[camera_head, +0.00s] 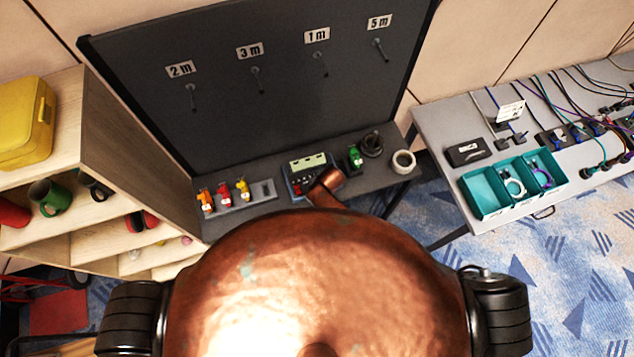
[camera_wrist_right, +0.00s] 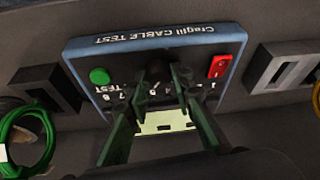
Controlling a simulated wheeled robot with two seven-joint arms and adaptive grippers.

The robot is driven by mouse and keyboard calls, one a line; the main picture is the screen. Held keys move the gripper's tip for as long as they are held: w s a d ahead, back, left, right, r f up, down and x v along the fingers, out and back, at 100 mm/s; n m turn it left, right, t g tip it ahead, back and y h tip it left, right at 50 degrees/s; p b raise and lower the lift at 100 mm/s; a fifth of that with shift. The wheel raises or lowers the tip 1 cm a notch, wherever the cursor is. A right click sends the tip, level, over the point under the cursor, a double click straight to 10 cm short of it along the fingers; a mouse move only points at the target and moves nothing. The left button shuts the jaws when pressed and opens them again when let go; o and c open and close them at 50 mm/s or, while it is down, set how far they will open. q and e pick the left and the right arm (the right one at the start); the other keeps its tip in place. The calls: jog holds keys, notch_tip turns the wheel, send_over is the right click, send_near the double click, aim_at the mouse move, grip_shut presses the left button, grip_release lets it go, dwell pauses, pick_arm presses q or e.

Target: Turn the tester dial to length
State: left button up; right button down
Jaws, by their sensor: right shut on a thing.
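The cable tester (camera_head: 312,166) stands on the dark bench below the black panel, its light display at the top. In the right wrist view the tester (camera_wrist_right: 110,47) appears upside down, with a green button (camera_wrist_right: 99,76), a red switch (camera_wrist_right: 219,66), a row of numbers and a pale display (camera_wrist_right: 163,122). Its dark dial (camera_wrist_right: 155,70) is in the middle. My right gripper (camera_wrist_right: 157,82) is shut on the dial, its green fingers either side. The dial's pointer and setting are hidden by the fingers. In the head view copper parts cover the tester's lower right. My left gripper is out of view.
Orange, red and yellow connectors (camera_head: 225,195) stand in a grey holder left of the tester. A green item (camera_head: 355,156) and a white tape roll (camera_head: 403,162) are right of it. Wooden shelves (camera_head: 122,150) stand left; a cable table (camera_head: 450,120) with teal bins (camera_head: 486,194) is right.

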dwell(0.4)
jog(key=c, duration=1.7)
grip_release()
jog(key=shift+r, duration=0.1)
jog(key=v, duration=1.2)
jog(key=shift+a, duration=0.1)
